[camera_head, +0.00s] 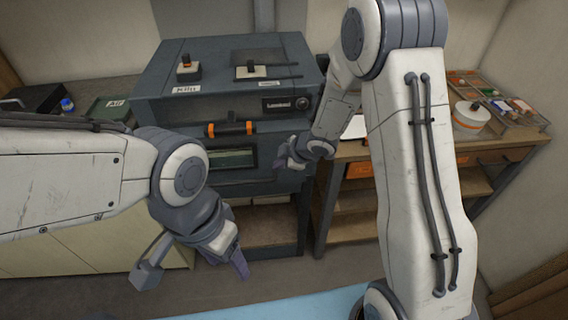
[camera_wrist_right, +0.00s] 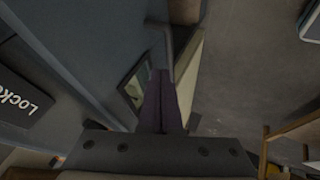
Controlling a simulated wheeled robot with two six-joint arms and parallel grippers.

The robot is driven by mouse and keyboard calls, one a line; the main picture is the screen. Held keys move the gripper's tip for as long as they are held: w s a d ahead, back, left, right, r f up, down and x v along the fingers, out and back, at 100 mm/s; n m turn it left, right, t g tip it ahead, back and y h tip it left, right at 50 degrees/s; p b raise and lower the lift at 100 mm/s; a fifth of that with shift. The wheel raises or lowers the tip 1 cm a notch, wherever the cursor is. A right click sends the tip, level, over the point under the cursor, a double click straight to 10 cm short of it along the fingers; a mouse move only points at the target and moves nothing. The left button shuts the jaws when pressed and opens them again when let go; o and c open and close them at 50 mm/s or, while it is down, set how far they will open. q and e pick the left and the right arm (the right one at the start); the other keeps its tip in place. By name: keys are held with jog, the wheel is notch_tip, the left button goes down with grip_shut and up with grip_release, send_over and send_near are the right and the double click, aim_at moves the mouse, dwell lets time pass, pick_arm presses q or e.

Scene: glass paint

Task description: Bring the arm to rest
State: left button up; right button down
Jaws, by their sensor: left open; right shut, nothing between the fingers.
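My left arm comes in from the left, and my left gripper (camera_head: 194,268) hangs low over the floor at lower left. Its two fingers are spread wide with nothing between them. My right arm fills the right of the head view and bends down from the top. My right gripper (camera_head: 290,160) is in front of the right side of the dark kiln (camera_head: 210,105). In the right wrist view its purple fingers (camera_wrist_right: 161,103) lie together with nothing between them. Whether it touches the kiln I cannot tell.
The kiln has an orange-ended handle (camera_head: 230,129) and a small window below. A wooden workbench (camera_head: 405,150) with a round white pot (camera_head: 470,117) and a compartment tray (camera_head: 500,102) stands right. A green box (camera_head: 108,109) is at left. Light blue surface (camera_head: 290,308) lies at bottom.

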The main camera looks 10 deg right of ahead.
jog(key=shift+v, duration=1.2)
jog(key=s+a+r+m+g+h, duration=0.1)
jog(key=s+r+m+g, duration=0.1)
jog(key=s, duration=0.8)
jog(key=s+a+r+m+g+h+b, duration=0.1)
jog(key=s+r+m, duration=0.3)
jog(key=s, duration=0.6)
jog(key=s+a+r+m+g+h+b, duration=0.1)
jog(key=s+a+r+m+g, duration=0.1)
jog(key=s, duration=0.9)
jog(key=shift+a+r+m+g, duration=0.4)
jog(key=shift+a+r+g, duration=0.15)
jog(key=shift+r, duration=0.3)
